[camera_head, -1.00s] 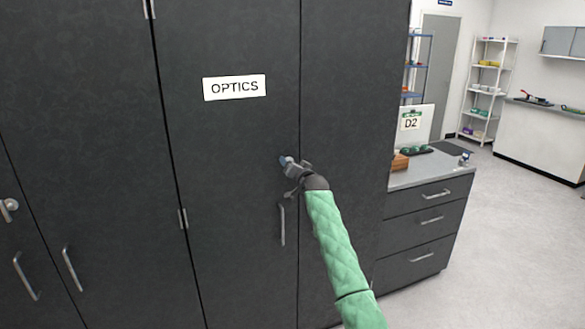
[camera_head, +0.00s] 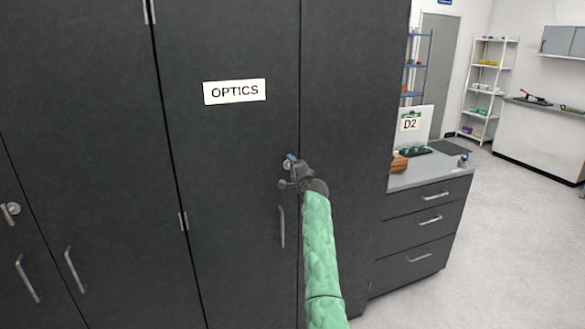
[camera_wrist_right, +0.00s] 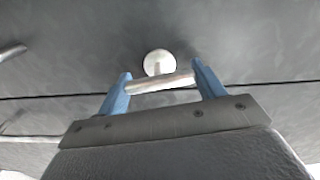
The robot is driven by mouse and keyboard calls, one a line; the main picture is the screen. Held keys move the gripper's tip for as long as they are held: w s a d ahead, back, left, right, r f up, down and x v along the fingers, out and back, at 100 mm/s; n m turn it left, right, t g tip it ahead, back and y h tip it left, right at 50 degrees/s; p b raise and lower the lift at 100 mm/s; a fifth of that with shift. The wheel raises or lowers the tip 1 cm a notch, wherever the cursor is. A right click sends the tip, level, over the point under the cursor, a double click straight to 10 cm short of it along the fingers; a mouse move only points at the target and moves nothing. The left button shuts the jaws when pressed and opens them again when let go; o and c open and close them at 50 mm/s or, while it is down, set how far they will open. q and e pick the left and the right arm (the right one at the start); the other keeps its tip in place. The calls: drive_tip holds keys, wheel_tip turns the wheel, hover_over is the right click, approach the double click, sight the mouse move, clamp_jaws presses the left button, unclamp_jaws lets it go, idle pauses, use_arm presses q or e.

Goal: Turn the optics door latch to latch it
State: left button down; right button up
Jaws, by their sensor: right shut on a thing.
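The optics door (camera_head: 230,150) is a dark cabinet door under a white OPTICS label (camera_head: 235,91); it looks flush with its neighbours. Its latch shows in the right wrist view as a round silver boss with a bar-shaped lever (camera_wrist_right: 160,83). My right gripper (camera_head: 290,158) is at the latch near the door's right edge. In the right wrist view its two blue fingers (camera_wrist_right: 162,85) are at the two ends of the lever, shut on it. In the head view the gripper partly hides the latch. My left gripper is not in view.
A vertical door handle (camera_head: 282,227) is just below the latch. Another latch (camera_head: 10,209) and more handles are on the doors at left. A counter with drawers (camera_head: 430,178) stands at right. The floor at right is clear.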

drive_tip(key=shift+d+m, duration=0.1)
drive_tip(key=shift+m, duration=0.5)
drive_tip(key=o, duration=0.9)
drive_tip(key=shift+o, duration=0.4)
drive_tip(key=shift+s+p, duration=0.15)
drive_tip(key=shift+p, duration=0.2)
use_arm(q)
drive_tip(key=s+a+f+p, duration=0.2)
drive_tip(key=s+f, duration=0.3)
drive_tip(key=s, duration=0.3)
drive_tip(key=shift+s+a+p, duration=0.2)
drive_tip(key=shift+p, duration=0.7)
use_arm(e)
drive_tip(key=v, duration=0.7)
drive_tip(key=shift+s, duration=0.2)
drive_tip(key=shift+d, duration=0.15)
